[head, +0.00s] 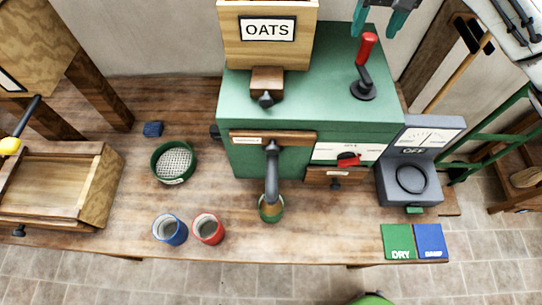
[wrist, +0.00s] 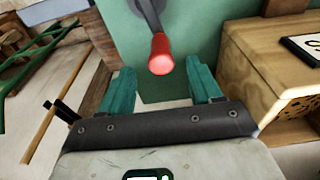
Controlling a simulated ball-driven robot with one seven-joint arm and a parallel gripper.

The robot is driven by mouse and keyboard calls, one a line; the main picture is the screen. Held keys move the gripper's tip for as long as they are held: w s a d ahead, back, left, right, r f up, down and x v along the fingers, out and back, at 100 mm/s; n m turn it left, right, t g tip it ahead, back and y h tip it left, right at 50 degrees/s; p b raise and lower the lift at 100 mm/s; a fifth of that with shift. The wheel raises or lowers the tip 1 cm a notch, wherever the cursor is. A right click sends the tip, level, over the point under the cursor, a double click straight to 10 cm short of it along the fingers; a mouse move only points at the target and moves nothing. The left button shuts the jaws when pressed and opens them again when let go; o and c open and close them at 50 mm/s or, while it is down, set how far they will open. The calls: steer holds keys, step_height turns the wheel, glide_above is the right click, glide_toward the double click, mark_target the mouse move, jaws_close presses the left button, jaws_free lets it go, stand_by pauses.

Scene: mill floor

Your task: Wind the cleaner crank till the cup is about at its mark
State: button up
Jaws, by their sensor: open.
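The cleaner crank stands on top of the green machine (head: 300,95); it has a dark arm and a red handle (head: 367,48), which points up. My gripper (head: 377,26) is open and empty at the top of the head view, with its teal fingers close to the red handle. In the wrist view the red handle (wrist: 160,55) lies just ahead of the gap between my fingertips (wrist: 163,78); I see no contact. A green cup (head: 271,212) stands under the dark spout (head: 271,175). The spout partly hides it, and its fill level and mark cannot be made out.
A wooden OATS hopper (head: 268,50) stands on the machine, left of the crank. A blue cup (head: 170,229), a red cup (head: 208,229) and a round sieve (head: 174,162) are on the bench. A grey dial meter (head: 409,170) and green and blue DRY/DAMP cards (head: 397,241) are at the right.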

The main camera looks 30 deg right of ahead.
steer(key=shift+r, duration=3.05)
